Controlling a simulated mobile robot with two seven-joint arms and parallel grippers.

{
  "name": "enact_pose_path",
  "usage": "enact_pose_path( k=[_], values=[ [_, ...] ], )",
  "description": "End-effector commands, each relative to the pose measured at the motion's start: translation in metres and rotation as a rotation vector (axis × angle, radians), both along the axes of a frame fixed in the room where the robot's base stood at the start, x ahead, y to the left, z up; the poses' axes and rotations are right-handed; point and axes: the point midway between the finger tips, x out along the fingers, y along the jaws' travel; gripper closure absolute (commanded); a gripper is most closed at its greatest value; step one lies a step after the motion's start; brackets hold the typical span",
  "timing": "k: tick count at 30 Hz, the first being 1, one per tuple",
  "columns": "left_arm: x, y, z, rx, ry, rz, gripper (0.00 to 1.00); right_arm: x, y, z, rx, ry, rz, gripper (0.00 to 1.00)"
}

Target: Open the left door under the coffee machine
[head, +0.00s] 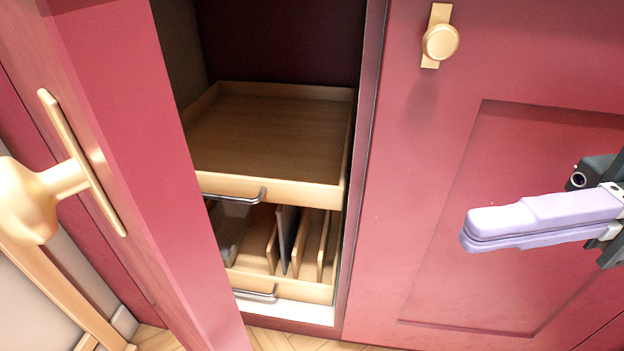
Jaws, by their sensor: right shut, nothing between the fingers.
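The left cabinet door (150,150) is red and stands open, swung out toward me on the left side of the head view. Its gold knob (28,200) is large and close at the left edge. The open cabinet shows an upper wooden pull-out tray (270,130) and a lower one with dividers (320,245). My right gripper (464,238) has pale lilac fingers, shut together and empty, in front of the right door and apart from the open door. My left gripper is not in view. The coffee machine is not in view.
The right red door (420,200) is closed, with a gold knob (440,42) at its top. Each tray has a metal handle, the upper one (240,196) clearly visible. Wooden floor (285,342) shows at the bottom. A pale wall strip lies at the lower left.

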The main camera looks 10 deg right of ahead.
Motion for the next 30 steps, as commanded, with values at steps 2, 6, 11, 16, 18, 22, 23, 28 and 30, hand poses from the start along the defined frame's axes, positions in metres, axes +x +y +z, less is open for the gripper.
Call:
enact_pose_path(
  k=[2, 6, 11, 16, 18, 22, 23, 28, 30],
  values=[
    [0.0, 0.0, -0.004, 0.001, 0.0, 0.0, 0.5, 0.003, -0.003, 0.006, 0.036, -0.001, -0.012, 1.0],
    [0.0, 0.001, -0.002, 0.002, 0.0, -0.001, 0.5, 0.005, 0.007, 0.012, 0.053, -0.001, -0.015, 1.0],
    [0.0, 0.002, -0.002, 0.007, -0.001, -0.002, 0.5, 0.006, 0.035, 0.011, 0.053, -0.002, -0.012, 1.0],
    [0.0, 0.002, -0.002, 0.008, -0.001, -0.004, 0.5, 0.008, 0.073, 0.011, 0.054, -0.002, -0.012, 1.0],
    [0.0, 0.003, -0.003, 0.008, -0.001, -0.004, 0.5, 0.01, 0.088, 0.011, 0.053, -0.003, -0.012, 1.0],
    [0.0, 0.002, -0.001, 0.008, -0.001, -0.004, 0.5, 0.0, 0.107, 0.011, 0.05, 0.001, -0.012, 1.0],
    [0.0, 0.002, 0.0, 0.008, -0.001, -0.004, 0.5, -0.003, 0.11, 0.011, 0.051, 0.001, -0.012, 1.0],
    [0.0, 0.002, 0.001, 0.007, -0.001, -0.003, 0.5, -0.013, 0.122, 0.01, 0.05, 0.001, -0.015, 1.0],
    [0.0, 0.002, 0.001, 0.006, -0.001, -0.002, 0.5, -0.015, 0.125, 0.01, 0.049, 0.0, -0.014, 1.0]
  ],
)
